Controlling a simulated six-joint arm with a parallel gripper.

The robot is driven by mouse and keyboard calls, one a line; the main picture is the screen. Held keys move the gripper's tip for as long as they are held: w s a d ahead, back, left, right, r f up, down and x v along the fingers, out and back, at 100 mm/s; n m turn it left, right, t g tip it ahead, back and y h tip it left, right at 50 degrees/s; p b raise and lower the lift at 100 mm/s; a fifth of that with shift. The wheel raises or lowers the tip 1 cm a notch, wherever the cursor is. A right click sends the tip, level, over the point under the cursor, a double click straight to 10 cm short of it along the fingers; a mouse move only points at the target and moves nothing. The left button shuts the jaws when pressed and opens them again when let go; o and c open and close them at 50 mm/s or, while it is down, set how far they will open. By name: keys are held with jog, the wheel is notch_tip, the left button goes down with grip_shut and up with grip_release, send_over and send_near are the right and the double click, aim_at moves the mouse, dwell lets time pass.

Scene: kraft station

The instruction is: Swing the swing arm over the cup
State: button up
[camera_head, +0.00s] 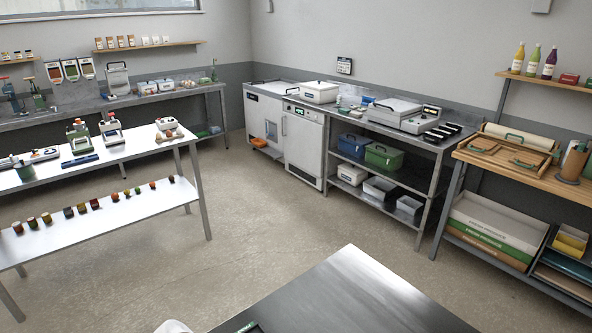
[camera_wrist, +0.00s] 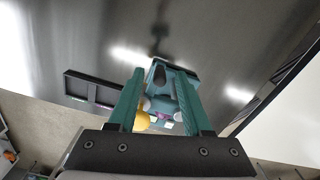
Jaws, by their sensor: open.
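In the wrist view, my gripper (camera_wrist: 160,75) is open, with its two teal fingers spread apart. Beyond and between the fingers is a teal device (camera_wrist: 180,92) on a dark, shiny surface, partly hidden by the right finger. A dark rounded part (camera_wrist: 159,74) stands out on its left side; I cannot tell whether this is the swing arm. A yellow rounded thing (camera_wrist: 143,121) and a small purple thing (camera_wrist: 163,117) show low between the fingers. I cannot make out the cup for certain. The gripper does not show in the head view.
A black rectangular frame or tray (camera_wrist: 90,90) lies left of the fingers in the wrist view.

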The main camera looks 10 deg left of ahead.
jog(key=shift+f, duration=0.6)
jog(key=shift+c, duration=0.2)
grip_shut()
dwell(0.8)
